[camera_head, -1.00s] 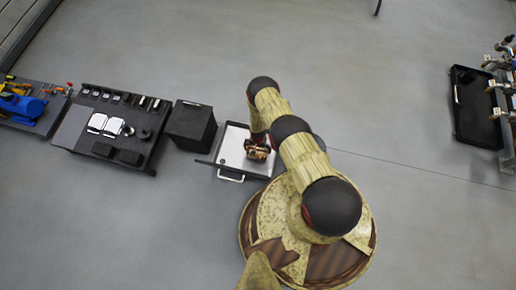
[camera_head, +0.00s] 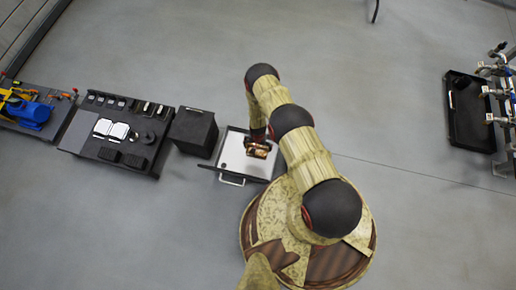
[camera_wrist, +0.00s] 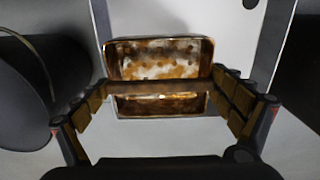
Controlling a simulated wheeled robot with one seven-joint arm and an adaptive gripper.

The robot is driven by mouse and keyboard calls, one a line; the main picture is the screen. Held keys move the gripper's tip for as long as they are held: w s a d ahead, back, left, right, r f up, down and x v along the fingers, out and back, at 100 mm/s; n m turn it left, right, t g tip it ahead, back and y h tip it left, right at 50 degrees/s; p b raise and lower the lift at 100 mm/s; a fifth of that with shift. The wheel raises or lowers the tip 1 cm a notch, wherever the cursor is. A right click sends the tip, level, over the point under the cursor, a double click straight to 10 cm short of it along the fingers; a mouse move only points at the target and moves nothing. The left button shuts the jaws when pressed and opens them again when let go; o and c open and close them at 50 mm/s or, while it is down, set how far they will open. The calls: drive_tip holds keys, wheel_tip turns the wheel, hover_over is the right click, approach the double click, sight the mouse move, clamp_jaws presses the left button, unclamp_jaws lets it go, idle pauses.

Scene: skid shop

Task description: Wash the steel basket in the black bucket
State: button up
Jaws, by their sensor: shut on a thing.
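The steel basket (camera_wrist: 160,62) is a small open box with brown and orange stains, in the middle of the wrist view. A bar crosses it, and the fingers of my gripper (camera_wrist: 162,88) are shut on it from both sides. In the head view the basket (camera_head: 258,151) shows small under my gripper (camera_head: 257,139), over the white-topped stand. I cannot tell whether it touches the surface. The black bucket (camera_wrist: 22,95), with a thin curved handle, stands at the left of the wrist view, apart from the basket. I cannot make it out in the head view.
The white-topped stand (camera_head: 233,160) has a handle at its front. A black tray (camera_head: 468,125) is far right. Open grey floor lies around.

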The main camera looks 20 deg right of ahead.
sight(258, 147)
drive_tip(key=shift+r+p, duration=1.3)
drive_tip(key=shift+r, duration=1)
drive_tip(key=shift+f, duration=0.1)
